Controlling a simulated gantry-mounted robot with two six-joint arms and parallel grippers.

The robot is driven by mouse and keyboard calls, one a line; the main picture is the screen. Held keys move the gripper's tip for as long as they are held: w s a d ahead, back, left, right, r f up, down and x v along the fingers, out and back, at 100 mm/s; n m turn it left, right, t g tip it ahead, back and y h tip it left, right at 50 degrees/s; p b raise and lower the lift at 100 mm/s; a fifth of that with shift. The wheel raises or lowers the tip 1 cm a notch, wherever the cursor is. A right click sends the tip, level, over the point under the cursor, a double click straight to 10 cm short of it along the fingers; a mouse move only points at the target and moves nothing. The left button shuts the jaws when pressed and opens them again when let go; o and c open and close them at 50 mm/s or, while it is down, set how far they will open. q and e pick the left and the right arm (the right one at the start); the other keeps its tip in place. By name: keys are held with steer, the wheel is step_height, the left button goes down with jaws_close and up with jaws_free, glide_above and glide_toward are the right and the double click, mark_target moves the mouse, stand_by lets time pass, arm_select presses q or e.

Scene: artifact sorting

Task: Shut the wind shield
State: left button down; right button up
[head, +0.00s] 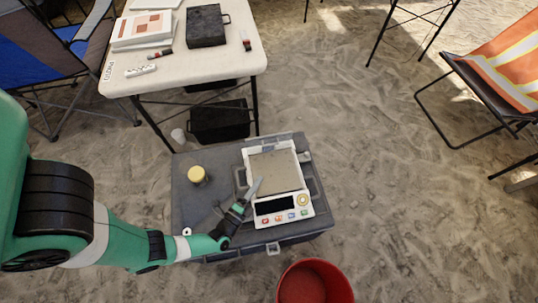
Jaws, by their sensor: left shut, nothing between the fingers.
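A white digital scale (308,211) with a dark display and coloured buttons sits on a grey case (205,219). A flat grey-brown square (278,170) lies inside its white frame. I cannot clearly make out a clear wind shield or whether it is open. My left gripper (257,186) is shut and empty, with its tips at the left edge of the scale, overlapping the square's lower left in the head view. I cannot tell if they touch it. My right gripper is not in view.
A yellow-lidded jar (197,174) stands left of the scale. A red bucket (315,284) stands in front of the case. A cream table (180,71) with a black box (207,26) is behind. Chairs stand at both sides; sand at right is open.

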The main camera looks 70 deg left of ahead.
arm_select(q)
steer(key=b+x, duration=0.3)
steer(key=x, duration=0.5)
steer(key=shift+w+a+f, duration=0.15)
steer(key=shift+a, duration=0.05)
steer(key=a, duration=0.1)
steer(key=w+a+b, duration=0.1)
steer(key=a, duration=0.1)
steer(key=shift+w+a, duration=0.1)
steer(key=shift+a, duration=0.2)
steer(key=shift+a+r+b, duration=0.3)
steer(key=shift+a+r, duration=0.05)
steer(key=shift+a, duration=0.05)
